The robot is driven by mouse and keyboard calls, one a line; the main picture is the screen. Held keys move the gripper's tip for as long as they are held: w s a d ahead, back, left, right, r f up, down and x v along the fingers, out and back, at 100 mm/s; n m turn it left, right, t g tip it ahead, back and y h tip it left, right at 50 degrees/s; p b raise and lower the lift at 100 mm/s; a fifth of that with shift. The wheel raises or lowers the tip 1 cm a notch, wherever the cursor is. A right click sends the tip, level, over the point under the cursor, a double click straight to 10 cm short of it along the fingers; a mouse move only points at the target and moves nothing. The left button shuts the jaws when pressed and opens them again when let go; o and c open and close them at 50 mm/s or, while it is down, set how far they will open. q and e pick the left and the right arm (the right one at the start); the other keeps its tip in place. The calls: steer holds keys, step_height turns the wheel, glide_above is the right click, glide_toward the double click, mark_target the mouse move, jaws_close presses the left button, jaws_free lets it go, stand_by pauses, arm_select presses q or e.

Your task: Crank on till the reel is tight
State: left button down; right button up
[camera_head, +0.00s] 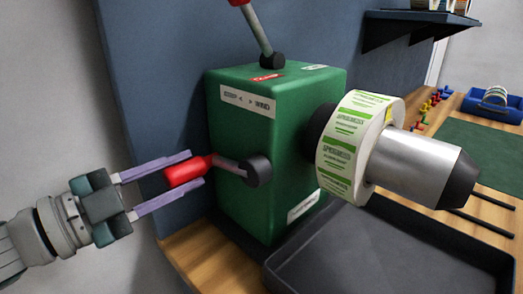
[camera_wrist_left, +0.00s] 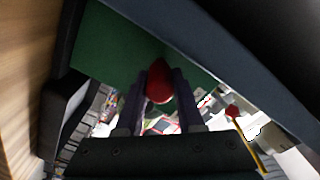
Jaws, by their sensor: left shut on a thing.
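The green rewinder box (camera_head: 262,140) stands on the wooden bench. A crank with a red handle (camera_head: 188,171) and a dark hub (camera_head: 258,170) sticks out of its left face. My left gripper (camera_head: 197,168) is shut on the red handle, which also shows between the fingers in the left wrist view (camera_wrist_left: 159,82). The label reel (camera_head: 350,143), white with green print, sits on the metal spindle (camera_head: 415,166) at the right of the box. I cannot tell how tight it is wound. A red-topped lever (camera_head: 260,30) stands on top of the box. My right gripper is out of view.
A dark tray (camera_head: 390,255) lies below the spindle, in front of the box. A blue panel (camera_head: 160,80) rises close behind the box. A blue bin (camera_head: 492,105), small coloured pieces (camera_head: 430,105) and a green mat (camera_head: 475,145) are at the right.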

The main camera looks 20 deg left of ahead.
arm_select(q)
steer(key=shift+s+d+f+n, duration=0.25)
steer(key=shift+d+f+n, duration=0.25)
steer(key=shift+f+n, duration=0.7)
steer(key=shift+s+d+f+n, duration=0.2)
steer(key=shift+d+f+n, duration=0.4)
steer(key=shift+n, duration=1.15)
steer(key=shift+s+d+f+n, duration=0.25)
steer(key=shift+d+f+n, duration=0.2)
steer(key=shift+f+n, duration=0.75)
steer(key=shift+r+n, duration=0.2)
steer(key=shift+n, duration=0.05)
steer(key=c, duration=0.5)
jaws_free()
steer(key=shift+r, duration=0.1)
steer(key=v, duration=1)
